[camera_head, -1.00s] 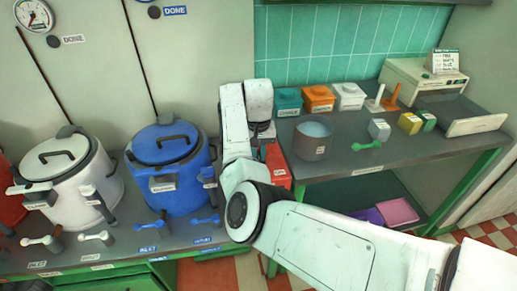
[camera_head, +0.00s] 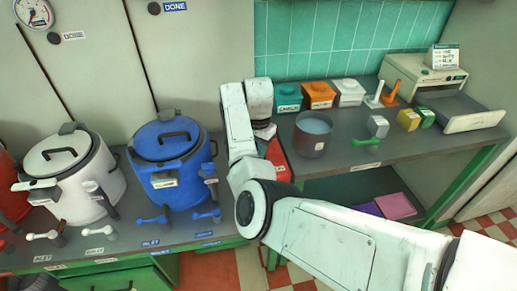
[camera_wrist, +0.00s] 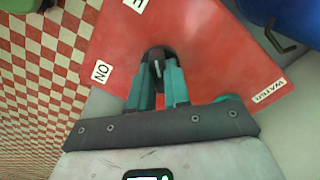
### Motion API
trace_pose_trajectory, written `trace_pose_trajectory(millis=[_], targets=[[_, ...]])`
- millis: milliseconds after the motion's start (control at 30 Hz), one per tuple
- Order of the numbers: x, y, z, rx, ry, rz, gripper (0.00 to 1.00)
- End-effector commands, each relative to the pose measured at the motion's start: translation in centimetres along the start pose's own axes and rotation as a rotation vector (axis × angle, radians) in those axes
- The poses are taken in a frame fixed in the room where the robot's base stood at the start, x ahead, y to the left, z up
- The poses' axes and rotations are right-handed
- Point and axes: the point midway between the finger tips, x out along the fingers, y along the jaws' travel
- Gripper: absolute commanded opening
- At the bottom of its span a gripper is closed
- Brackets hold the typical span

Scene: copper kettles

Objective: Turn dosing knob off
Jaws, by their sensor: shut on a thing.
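The dosing knob (camera_wrist: 157,54) is a small dark knob on a red panel (camera_wrist: 215,50), seen in the wrist view. My gripper (camera_wrist: 158,70) has two teal fingers closed around it, hiding most of it. The panel has a white "ON" label (camera_wrist: 102,72) left of the knob, another label (camera_wrist: 136,4) cut off at the top edge, and a longer one (camera_wrist: 269,91) at right. I cannot tell exactly which way the knob points. In the head view my arm covers most of the red unit (camera_head: 277,158), and my fingertips are hidden.
A blue kettle (camera_head: 165,185) stands close left of my arm, with a white kettle (camera_head: 70,190) farther left. On the right counter stand a pot (camera_head: 312,140), coloured boxes (camera_head: 319,96) and a grey-white machine (camera_head: 425,78). Checkered floor (camera_wrist: 40,75) shows left of the panel.

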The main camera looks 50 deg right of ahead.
Motion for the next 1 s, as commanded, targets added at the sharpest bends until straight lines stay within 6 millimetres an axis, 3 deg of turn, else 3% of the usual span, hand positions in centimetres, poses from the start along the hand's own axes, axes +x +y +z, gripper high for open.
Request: trace_pose_trajectory(millis=[467, 500, 733, 1000], targets=[[-0.18, -0.12, -0.08, 0.015, 0.004, -0.004, 0.0], [-0.18, -0.12, -0.08, 0.015, 0.004, -0.004, 0.19], [-0.1, -0.06, -0.05, 0.014, 0.002, -0.002, 0.41], [-0.14, -0.04, -0.04, 0.014, 0.002, -0.001, 0.43]])
